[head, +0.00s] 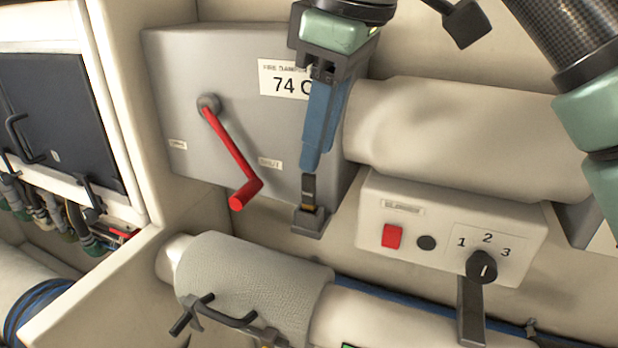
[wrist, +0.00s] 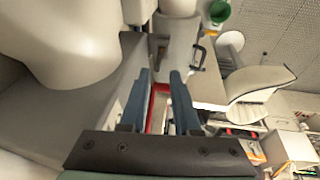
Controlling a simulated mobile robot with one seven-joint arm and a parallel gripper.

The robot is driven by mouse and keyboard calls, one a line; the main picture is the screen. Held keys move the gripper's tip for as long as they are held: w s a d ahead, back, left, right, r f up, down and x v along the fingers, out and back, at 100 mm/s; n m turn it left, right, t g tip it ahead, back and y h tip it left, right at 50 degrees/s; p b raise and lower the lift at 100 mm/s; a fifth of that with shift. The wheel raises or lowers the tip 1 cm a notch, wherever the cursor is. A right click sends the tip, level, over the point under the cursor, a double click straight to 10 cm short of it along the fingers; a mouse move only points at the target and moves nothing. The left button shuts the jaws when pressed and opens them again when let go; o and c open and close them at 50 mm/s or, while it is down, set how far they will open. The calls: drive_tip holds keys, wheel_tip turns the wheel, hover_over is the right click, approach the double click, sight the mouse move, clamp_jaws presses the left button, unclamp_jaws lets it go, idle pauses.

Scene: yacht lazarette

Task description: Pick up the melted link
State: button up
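A small dark piece with a tan band (head: 308,190), which looks like the link, stands upright at a grey bracket (head: 311,222) under the lower edge of the grey damper box. My gripper (head: 311,168) points down just above it in the head view, its blue fingers seen edge-on. I cannot tell whether the fingertips touch the piece. In the wrist view my gripper (wrist: 160,75) has its two blue fingers apart, with a clear gap between them. I cannot make out the link in the wrist view.
The grey box (head: 178,95) carries a red crank lever (head: 232,150) left of my gripper; red also shows between the fingers in the wrist view. A switch box (head: 450,232) with a knob is to the right. A wrapped pipe (head: 255,275) runs below, a thick duct (head: 460,135) behind right.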

sight(311, 177)
drive_tip(key=shift+x, duration=3.05)
drive_tip(key=shift+r, duration=0.15)
clamp_jaws()
drive_tip(key=shift+r, duration=0.1)
